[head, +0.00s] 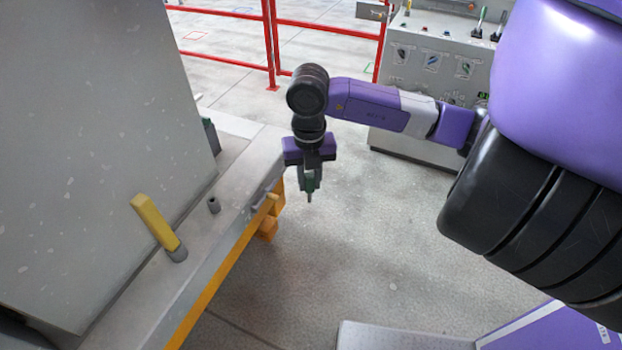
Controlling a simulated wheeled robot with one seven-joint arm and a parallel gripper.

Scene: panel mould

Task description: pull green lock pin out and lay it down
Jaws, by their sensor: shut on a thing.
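My gripper (310,177) is near the middle of the head view, pointing down. It is shut on a green lock pin (309,183), which hangs between its fingers with its thin tip downward. The pin is in the air, to the right of the mould's ledge and above the floor, clear of both. The fingers hide part of the pin. A small dark socket (214,205) stands on the ledge and looks empty from here.
A yellow-handled pin (154,222) leans from a socket on the ledge (205,245). A tall grey panel (90,130) rises at left. A grey cabinet (420,125) with tool pictures and a red railing (270,45) stand behind. The floor (350,255) below is clear.

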